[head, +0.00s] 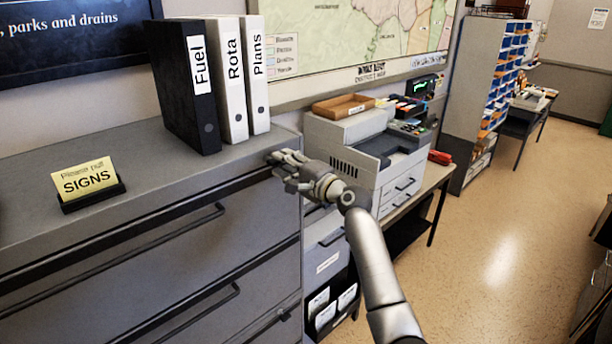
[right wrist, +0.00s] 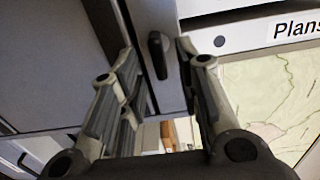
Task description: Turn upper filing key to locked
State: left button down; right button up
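The upper filing key (right wrist: 158,55) is a small dark upright tab on a narrow grey strip of the filing cabinet in the right wrist view. My right gripper (right wrist: 155,50) is open, with one finger on each side of the key and a visible gap to each finger. In the head view, my right gripper (head: 277,165) is at the top right front corner of the grey filing cabinet (head: 120,245). The key is hidden there behind the gripper. My left gripper is not in view.
Fuel, Rota and Plans binders (head: 232,80) stand on the cabinet top, with a yellow sign (head: 87,180) to the left. A grey printer (head: 365,150) stands on a table right of the cabinet.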

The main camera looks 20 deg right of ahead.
jog(key=v, duration=0.9)
jog(key=shift+s, duration=0.2)
jog(key=shift+d, duration=0.1)
